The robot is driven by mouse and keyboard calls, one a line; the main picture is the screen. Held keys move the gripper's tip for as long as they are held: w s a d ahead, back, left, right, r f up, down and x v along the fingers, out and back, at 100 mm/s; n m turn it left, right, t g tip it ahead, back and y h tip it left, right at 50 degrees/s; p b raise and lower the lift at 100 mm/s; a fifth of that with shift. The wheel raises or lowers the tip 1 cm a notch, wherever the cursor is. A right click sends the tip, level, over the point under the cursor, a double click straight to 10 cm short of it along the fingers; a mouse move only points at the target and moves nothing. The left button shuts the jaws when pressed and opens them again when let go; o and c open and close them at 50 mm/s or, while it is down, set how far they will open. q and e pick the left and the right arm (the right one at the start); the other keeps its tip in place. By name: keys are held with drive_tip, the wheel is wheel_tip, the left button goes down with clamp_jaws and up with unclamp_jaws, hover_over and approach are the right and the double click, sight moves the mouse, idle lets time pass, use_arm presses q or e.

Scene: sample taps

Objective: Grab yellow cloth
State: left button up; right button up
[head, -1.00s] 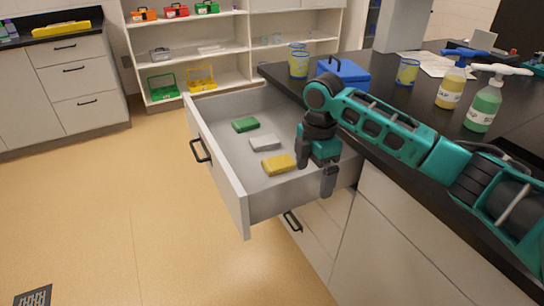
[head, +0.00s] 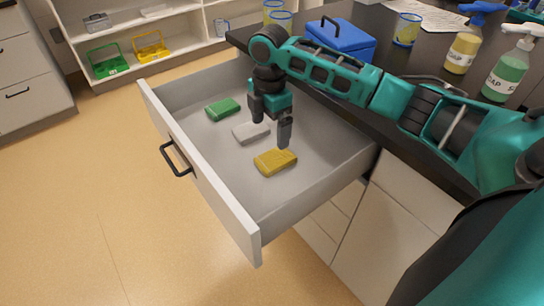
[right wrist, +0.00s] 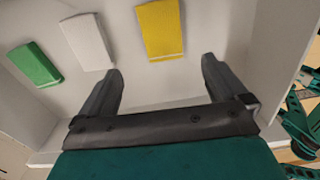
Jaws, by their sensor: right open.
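The yellow cloth (head: 275,161) lies flat and folded on the drawer floor, nearest the front right of the three cloths. It also shows in the right wrist view (right wrist: 160,29), ahead of the fingertips. My right gripper (head: 271,132) is over the open drawer, pointing down, open and empty. In the right wrist view its two fingers (right wrist: 163,72) are spread with bare drawer floor between them. One fingertip appears close to the yellow cloth in the head view; I cannot tell the exact height. My left gripper is not in view.
A white cloth (head: 251,132) and a green cloth (head: 223,109) lie beside it in the drawer (head: 205,167). The drawer walls surround the gripper. The black counter (head: 362,128) holds a blue box (head: 341,41), soap bottles (head: 463,48) and yellow cups.

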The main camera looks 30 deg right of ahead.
hover_over(273, 159)
drive_tip(key=f, duration=0.5)
drive_tip(key=shift+w+a+b, duration=0.2)
drive_tip(key=shift+w+b, duration=0.05)
drive_tip(key=shift+b, duration=0.1)
drive_tip(key=f, duration=0.3)
drive_tip(key=f+b, duration=0.1)
drive_tip(key=f, duration=0.1)
drive_tip(key=shift+s+d, duration=0.2)
drive_tip(key=shift+s, duration=0.05)
drive_tip(key=c, duration=1.1)
drive_tip(key=shift+r, duration=0.15)
